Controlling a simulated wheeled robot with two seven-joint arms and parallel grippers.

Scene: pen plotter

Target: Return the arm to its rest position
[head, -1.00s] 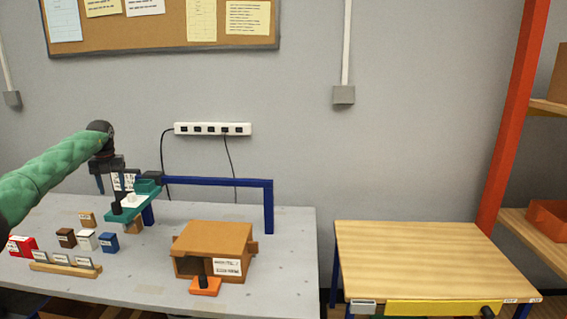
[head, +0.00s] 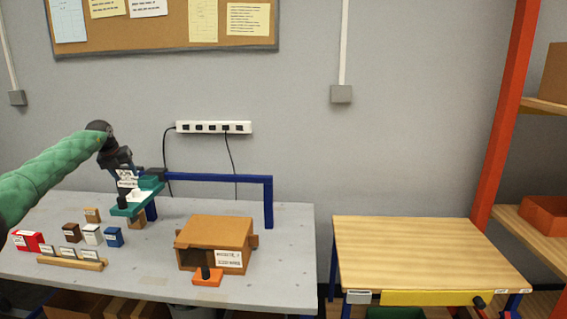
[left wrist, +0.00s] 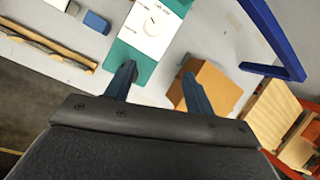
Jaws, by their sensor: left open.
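My left arm, in a green sleeve, reaches in from the left in the head view. Its gripper (head: 126,172) is by the teal pen plotter carriage (head: 130,208) on the grey table. In the left wrist view the two dark fingers (left wrist: 158,85) stand apart with nothing between them. The teal plate with a white dial panel (left wrist: 151,30) lies beyond the fingertips there. The blue frame bar (head: 225,178) runs right from the plotter. My right gripper is in neither view.
A brown box (head: 215,243) with an orange piece (head: 207,279) before it stands mid-table. Several small coloured blocks and a wooden rack (head: 70,263) lie at the left. A wooden table (head: 420,252) stands at the right, with a gap between the tables.

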